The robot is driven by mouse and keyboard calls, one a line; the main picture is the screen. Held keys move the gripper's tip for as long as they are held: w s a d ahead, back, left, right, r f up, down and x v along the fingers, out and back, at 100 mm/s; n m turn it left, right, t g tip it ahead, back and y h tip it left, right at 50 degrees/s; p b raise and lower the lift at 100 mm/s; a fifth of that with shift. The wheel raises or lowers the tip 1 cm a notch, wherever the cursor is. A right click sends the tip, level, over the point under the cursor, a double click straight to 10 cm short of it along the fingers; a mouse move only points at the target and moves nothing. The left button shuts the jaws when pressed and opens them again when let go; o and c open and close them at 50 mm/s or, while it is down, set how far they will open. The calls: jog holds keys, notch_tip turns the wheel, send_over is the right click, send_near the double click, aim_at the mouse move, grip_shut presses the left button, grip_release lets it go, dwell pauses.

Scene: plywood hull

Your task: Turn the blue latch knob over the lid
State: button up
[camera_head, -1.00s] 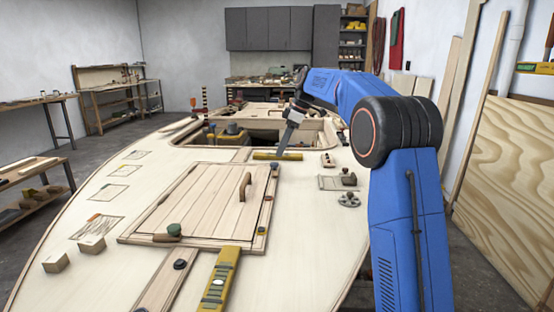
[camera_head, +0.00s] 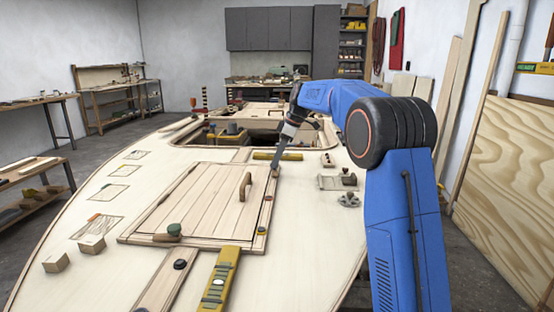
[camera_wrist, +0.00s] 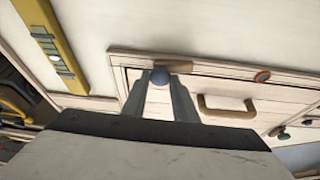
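The blue latch knob (camera_wrist: 160,76) sits on a short brown wooden latch bar (camera_wrist: 188,67) at the edge of the lid (camera_wrist: 222,90). In the wrist view the bar runs to the right from the knob, along the lid's frame. In the head view the plank lid (camera_head: 200,200) lies shut in the deck, and my gripper covers the knob at its far right corner. My gripper (camera_head: 276,172) points down there. The wrist view shows my gripper (camera_wrist: 158,84) open, its fingertips on either side of the knob; I cannot tell whether they touch it.
A wooden handle (camera_head: 245,187) stands up on the lid. A yellow level (camera_head: 278,156) lies just beyond the lid, another (camera_head: 220,280) in front. Dark metal pieces (camera_head: 348,200) lie to the right.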

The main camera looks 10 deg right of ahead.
jog(key=shift+m, duration=0.3)
jog(key=m, duration=0.1)
jog(key=m+t+h, duration=0.1)
jog(key=m, duration=0.1)
jog(key=shift+s+a+m, duration=0.15)
jog(key=shift+s+m, duration=0.05)
jog(key=shift+m, duration=0.1)
jog(key=m, duration=0.2)
jog(key=m+t+h, duration=0.1)
jog(key=m, duration=0.2)
jog(key=shift+s+a+t+h, duration=0.15)
jog(key=shift+a+t+h, duration=0.05)
jog(key=shift+t+h, duration=0.1)
jog(key=m, duration=0.2)
jog(key=m+h, duration=0.1)
jog(key=m, duration=0.1)
jog(key=m+h, duration=0.1)
jog(key=shift+a+m, duration=0.25)
jog(key=shift+m, duration=0.15)
jog(key=m+h, duration=0.1)
jog(key=m, duration=0.3)
jog(key=shift+a+m+h, duration=0.15)
jog(key=shift+m+h, duration=0.25)
jog(key=o, duration=1.1)
